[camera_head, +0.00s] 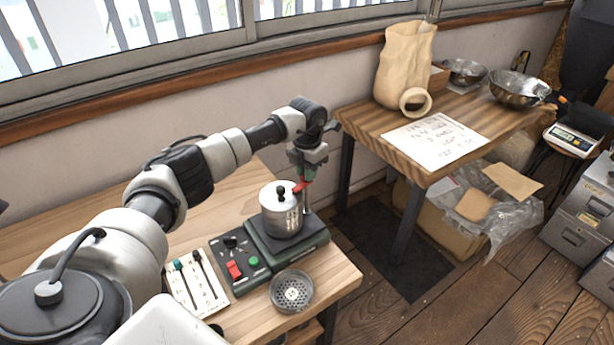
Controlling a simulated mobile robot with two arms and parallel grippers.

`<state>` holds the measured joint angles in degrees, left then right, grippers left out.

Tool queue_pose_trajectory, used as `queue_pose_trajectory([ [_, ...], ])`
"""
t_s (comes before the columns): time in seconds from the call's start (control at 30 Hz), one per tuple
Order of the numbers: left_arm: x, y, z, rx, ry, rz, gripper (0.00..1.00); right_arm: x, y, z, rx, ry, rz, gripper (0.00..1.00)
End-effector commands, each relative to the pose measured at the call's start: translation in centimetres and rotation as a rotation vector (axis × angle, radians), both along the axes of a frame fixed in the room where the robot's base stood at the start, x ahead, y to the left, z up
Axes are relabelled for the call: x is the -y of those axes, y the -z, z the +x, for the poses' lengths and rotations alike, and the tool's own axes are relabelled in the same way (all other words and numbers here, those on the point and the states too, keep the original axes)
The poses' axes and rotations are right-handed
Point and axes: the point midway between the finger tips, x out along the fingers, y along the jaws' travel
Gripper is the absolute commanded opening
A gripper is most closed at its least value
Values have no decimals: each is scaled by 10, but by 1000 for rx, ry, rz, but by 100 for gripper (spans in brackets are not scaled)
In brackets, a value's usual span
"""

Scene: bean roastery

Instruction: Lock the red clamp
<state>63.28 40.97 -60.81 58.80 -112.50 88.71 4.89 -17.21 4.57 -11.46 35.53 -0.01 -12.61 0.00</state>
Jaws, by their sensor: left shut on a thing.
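The red clamp (300,187) is a small red lever at the upper right edge of a silver metal canister (282,213) with a black knob on its lid. The canister stands on a dark green base (302,246) on the wooden bench. My left gripper (303,177) reaches down from above and is shut on the red clamp, its fingers partly hiding it. Whether the clamp is locked cannot be told at this size. My right gripper does not show.
A control panel (239,262) with a red switch and green button, a slider board (194,286) and a round perforated dish (291,291) lie close to the base. A second table (460,115) with a paper bag (404,62) and bowls stands at the right.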

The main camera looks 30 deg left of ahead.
Motion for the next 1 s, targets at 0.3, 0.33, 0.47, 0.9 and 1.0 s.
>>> queue_pose_trajectory([
  [0.3,-1,0,1,3,187,0,0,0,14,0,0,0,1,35],
  [0.33,-1,0,1,3,199,0,0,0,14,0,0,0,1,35],
  [0.47,-1,0,1,3,239,0,0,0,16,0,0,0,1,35],
  [0.9,0,-1,1,3,270,0,0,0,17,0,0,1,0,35],
  [1.0,0,-1,1,3,270,0,0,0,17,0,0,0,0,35],
])
